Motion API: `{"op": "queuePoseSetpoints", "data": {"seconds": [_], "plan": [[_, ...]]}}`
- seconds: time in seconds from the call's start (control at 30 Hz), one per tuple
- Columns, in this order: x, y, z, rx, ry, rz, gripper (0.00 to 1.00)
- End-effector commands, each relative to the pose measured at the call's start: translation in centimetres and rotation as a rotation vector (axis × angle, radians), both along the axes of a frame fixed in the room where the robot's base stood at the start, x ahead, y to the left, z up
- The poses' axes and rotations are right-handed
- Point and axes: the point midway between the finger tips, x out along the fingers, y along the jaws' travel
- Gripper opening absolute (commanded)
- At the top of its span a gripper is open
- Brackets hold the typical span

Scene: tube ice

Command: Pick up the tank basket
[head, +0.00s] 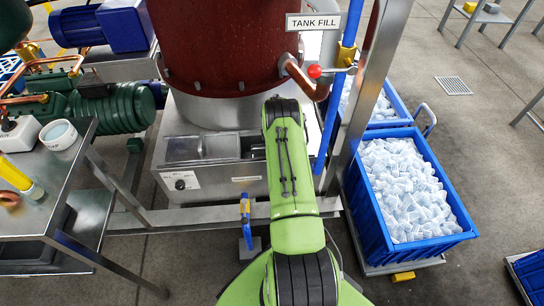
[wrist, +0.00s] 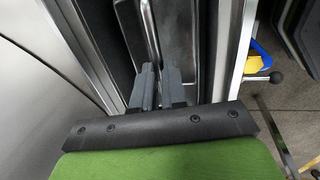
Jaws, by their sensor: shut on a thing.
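In the wrist view, my gripper (wrist: 158,72) is shut on a thin metal bar. The bar appears to belong to the tank basket (wrist: 178,38), a dark grey metal piece in a narrow opening between bright steel walls. Most of the basket is out of frame or in shadow, and I cannot tell whether it is raised. In the head view, my green arm reaches toward the steel tank base below the red-brown vessel (head: 225,45) and hides my gripper. I cannot make out the basket there.
A blue crate full of ice (head: 405,185) stands right of the steel frame post (head: 375,75), with another crate behind it. A steel table (head: 65,185) with a white cup (head: 58,134) is at left. A blue and yellow handle (wrist: 258,60) is close right of my gripper.

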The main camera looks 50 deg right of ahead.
Motion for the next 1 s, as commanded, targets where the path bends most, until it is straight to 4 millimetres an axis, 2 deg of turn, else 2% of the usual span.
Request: {"op": "queuePoseSetpoints", "data": {"seconds": [0.4, 0.57, 0.67, 1.0], "plan": [[0.1, 0.0, 0.1, -0.001, -0.002, 0.0, 0.0], [0.1, -0.1, 1.4, -0.002, -0.002, 0.001, 0.0], [0.1, -0.1, 3.3, -0.003, -0.002, 0.0, 0.0], [0.1, -0.1, 12.9, -0.004, -0.003, 0.0, 0.0]]}}
